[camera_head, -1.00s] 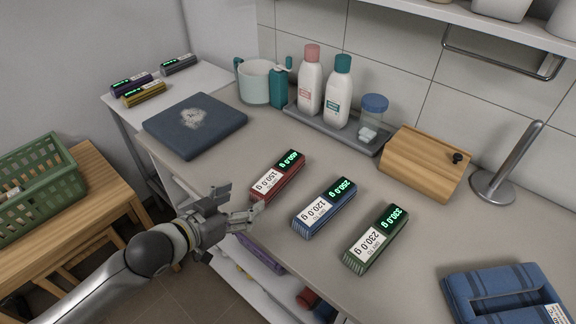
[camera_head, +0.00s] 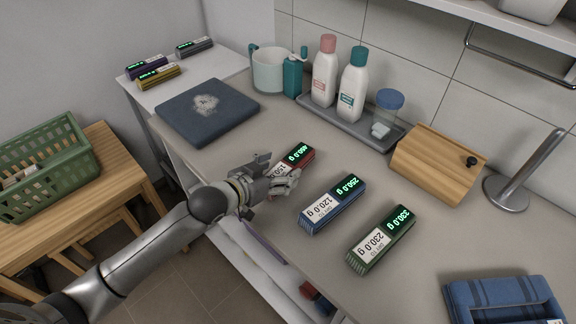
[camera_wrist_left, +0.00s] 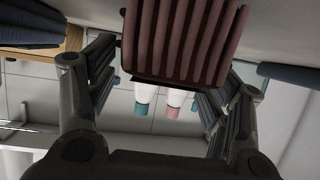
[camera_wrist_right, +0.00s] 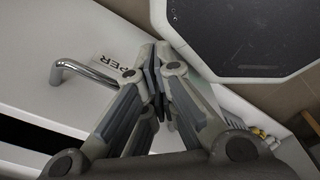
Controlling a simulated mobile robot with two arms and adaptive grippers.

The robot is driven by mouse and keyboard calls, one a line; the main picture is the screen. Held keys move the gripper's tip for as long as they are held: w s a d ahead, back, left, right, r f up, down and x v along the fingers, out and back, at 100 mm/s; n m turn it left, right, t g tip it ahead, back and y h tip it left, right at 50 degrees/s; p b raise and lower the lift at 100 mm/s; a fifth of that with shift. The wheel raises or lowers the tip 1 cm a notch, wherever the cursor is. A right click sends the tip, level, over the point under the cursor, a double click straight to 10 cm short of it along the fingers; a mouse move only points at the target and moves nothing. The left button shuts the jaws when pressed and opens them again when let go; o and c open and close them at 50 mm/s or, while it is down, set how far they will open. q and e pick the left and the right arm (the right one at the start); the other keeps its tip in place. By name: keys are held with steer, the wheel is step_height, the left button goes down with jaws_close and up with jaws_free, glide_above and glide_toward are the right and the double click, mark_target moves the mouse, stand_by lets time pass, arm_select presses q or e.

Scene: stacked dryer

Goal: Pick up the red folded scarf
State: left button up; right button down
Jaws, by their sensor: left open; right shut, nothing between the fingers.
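The red folded scarf (camera_head: 299,157) is a small ribbed bundle with a white weight label and a lit green display. It lies on the grey counter, leftmost of three similar bundles. My left gripper (camera_head: 278,180) is open at its front end and hides part of it. In the left wrist view the scarf's ribbed end (camera_wrist_left: 185,42) shows large, at the top of the gap between the open fingers; I cannot tell whether they touch it. My right gripper (camera_wrist_right: 160,88) is shut and empty, seen only in its wrist view, near a white front with a metal handle.
A blue bundle (camera_head: 331,204) and a green bundle (camera_head: 381,240) lie to the right of the scarf. Behind are a tray (camera_head: 352,122) with bottles and a wooden box (camera_head: 437,165).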

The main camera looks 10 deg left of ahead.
arm_select(q)
steer(key=shift+x, duration=0.9)
steer(key=shift+w+d+f, duration=0.1)
steer(key=c, duration=1.6)
jaws_close()
arm_select(e)
steer(key=shift+w+d+r, duration=0.1)
steer(key=shift+d+r, duration=0.05)
steer(key=shift+d, duration=0.15)
arm_select(q)
steer(key=shift+r, duration=0.25)
